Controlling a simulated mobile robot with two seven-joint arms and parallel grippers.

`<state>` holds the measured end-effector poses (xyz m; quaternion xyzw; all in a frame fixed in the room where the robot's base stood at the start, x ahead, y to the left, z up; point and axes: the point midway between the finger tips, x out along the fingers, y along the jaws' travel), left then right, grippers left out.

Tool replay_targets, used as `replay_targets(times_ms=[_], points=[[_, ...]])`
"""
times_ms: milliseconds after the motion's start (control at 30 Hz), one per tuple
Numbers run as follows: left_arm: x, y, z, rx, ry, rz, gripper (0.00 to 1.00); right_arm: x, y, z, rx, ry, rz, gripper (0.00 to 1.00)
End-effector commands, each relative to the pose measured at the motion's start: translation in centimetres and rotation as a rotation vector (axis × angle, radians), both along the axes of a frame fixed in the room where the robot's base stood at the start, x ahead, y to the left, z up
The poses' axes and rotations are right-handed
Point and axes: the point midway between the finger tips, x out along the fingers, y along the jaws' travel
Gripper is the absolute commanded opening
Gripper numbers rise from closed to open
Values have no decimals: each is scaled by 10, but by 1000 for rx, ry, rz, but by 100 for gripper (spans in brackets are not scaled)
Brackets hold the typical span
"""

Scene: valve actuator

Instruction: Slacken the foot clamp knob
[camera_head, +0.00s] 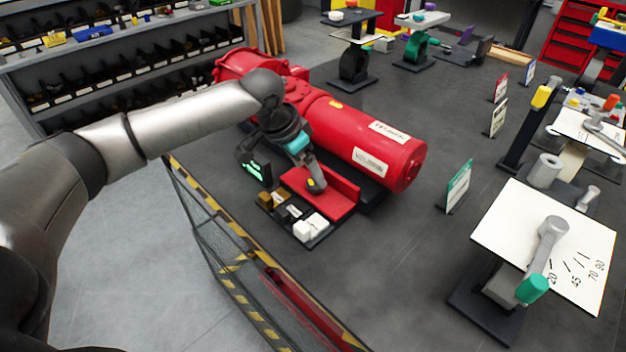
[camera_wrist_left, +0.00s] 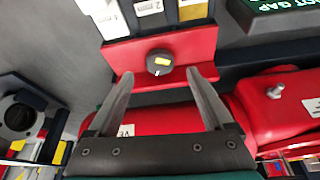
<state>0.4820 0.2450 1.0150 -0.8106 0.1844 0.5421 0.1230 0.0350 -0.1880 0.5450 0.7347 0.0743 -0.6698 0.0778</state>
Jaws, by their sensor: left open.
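A small round dark knob with a yellow mark (camera_wrist_left: 159,62) sits on a red bracket (camera_wrist_left: 195,42) in the left wrist view. I take it for the foot clamp knob. In the head view the knob (camera_head: 314,187) is partly hidden by my left gripper, on the red bracket (camera_head: 338,204) at the near side of the red actuator (camera_head: 345,125). My left gripper (camera_wrist_left: 162,76) is open, its two fingers apart on either side of the knob in the wrist picture. I cannot tell whether the tips reach down beside it. My right gripper is not in view.
Small white, black and yellow blocks (camera_head: 303,228) stand in front of the bracket. A yellow-black striped edge (camera_head: 228,268) borders the table's near side. A white dial stand (camera_head: 590,250) is at right.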

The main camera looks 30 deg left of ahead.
Motion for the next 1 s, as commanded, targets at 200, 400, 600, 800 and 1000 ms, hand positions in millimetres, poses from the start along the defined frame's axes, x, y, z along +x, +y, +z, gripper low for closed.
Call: replay_targets(times_ms=[200, 400, 600, 800, 1000], points=[[11, -6, -30, 0, 0, 0, 85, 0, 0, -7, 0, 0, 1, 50], [14, -7, -37, 1, -2, -1, 85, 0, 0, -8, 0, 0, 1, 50], [14, -7, -37, 1, -2, -1, 85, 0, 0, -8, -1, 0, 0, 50], [14, -7, -36, 1, -1, -1, 65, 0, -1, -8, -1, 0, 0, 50], [14, -7, -36, 1, -1, -1, 42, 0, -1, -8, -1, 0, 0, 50]])
